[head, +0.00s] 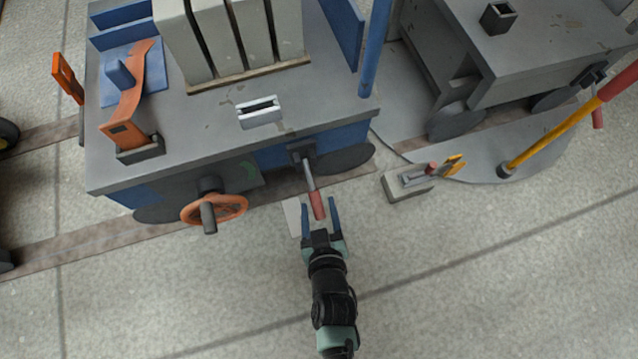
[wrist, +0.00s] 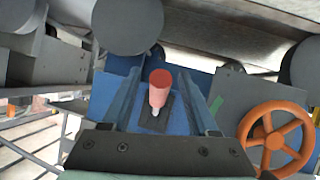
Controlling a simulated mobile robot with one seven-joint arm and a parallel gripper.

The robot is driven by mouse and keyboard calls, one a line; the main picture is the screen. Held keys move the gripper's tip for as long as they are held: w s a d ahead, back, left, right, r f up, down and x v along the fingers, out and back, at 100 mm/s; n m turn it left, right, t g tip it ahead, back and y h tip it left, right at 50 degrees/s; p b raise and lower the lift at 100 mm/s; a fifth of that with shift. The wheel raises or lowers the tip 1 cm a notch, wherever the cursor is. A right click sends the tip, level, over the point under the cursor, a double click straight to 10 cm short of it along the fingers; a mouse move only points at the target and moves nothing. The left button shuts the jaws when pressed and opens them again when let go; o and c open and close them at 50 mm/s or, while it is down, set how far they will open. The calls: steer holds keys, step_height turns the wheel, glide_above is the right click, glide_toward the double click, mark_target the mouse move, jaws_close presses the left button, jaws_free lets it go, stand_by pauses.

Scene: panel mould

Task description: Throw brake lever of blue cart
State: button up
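The blue cart (head: 130,190) stands on rails at the upper left in the head view, with a grey deck. Its brake lever is a grey rod with a red grip (head: 317,204), sticking out from the cart's near side. My gripper (head: 320,206) is open, with one blue finger on each side of the red grip. In the wrist view the red grip (wrist: 159,88) stands between the two fingers (wrist: 160,105), with gaps on both sides. Whether a finger touches it cannot be told. The lever's base plate (wrist: 150,112) is partly hidden behind the grip.
An orange handwheel (head: 214,208) is on the cart's side, left of the lever; it also shows in the wrist view (wrist: 277,137). A floor switch box (head: 405,184) stands to the right. A grey cart (head: 540,60) stands on a turntable at upper right. The near floor is clear.

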steer(key=shift+s, duration=0.1)
steer(key=p+v, duration=0.7)
steer(key=v, duration=0.6)
stand_by(0.5)
